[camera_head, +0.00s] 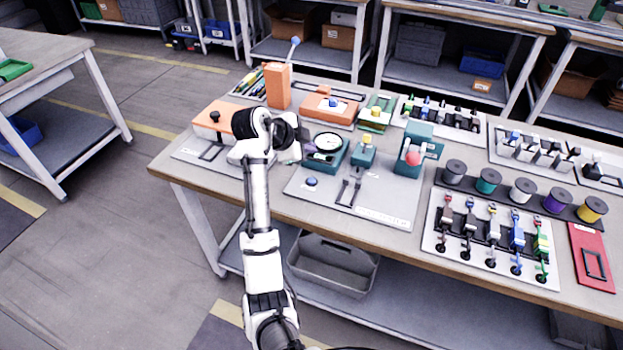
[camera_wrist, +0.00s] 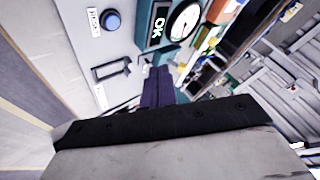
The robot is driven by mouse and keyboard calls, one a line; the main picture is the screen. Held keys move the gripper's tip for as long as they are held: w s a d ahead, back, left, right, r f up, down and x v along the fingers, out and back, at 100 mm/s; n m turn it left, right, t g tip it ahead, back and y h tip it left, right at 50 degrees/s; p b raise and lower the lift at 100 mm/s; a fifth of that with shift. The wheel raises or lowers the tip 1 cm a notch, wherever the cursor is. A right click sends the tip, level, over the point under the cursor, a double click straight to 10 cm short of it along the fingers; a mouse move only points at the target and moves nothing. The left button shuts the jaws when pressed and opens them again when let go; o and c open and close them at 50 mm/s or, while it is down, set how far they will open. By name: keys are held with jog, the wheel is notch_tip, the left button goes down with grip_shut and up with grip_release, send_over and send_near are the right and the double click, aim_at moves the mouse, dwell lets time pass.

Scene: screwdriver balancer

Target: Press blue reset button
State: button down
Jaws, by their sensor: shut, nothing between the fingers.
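The blue button (camera_head: 311,181) is a small round cap on the near left corner of a light grey panel (camera_head: 385,207). A screen reading OK (camera_wrist: 158,24) and a white dial (camera_wrist: 184,22) are right of the button. In the head view the fingers cannot be made out clearly.
A black handle frame (camera_wrist: 112,68) lies left of the fingers in the wrist view. A teal unit with the dial (camera_head: 328,142) stands behind the button. An orange box (camera_head: 278,86) stands upright at the back. Spools and tool racks fill the right side.

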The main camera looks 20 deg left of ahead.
aim_at(308, 182)
jog(key=shift+f+b, duration=2.7)
jog(key=shift+f, duration=1.7)
jog(key=shift+f, duration=0.1)
jog(key=shift+f+b, duration=0.3)
jog(key=shift+b, duration=0.1)
jog(key=shift+f+b, duration=0.35)
jog(key=shift+f, duration=0.05)
jog(key=shift+r+p, duration=0.5)
jog(key=shift+r, duration=0.3)
jog(key=shift+r+p, duration=1.5)
jog(key=shift+r, duration=1.05)
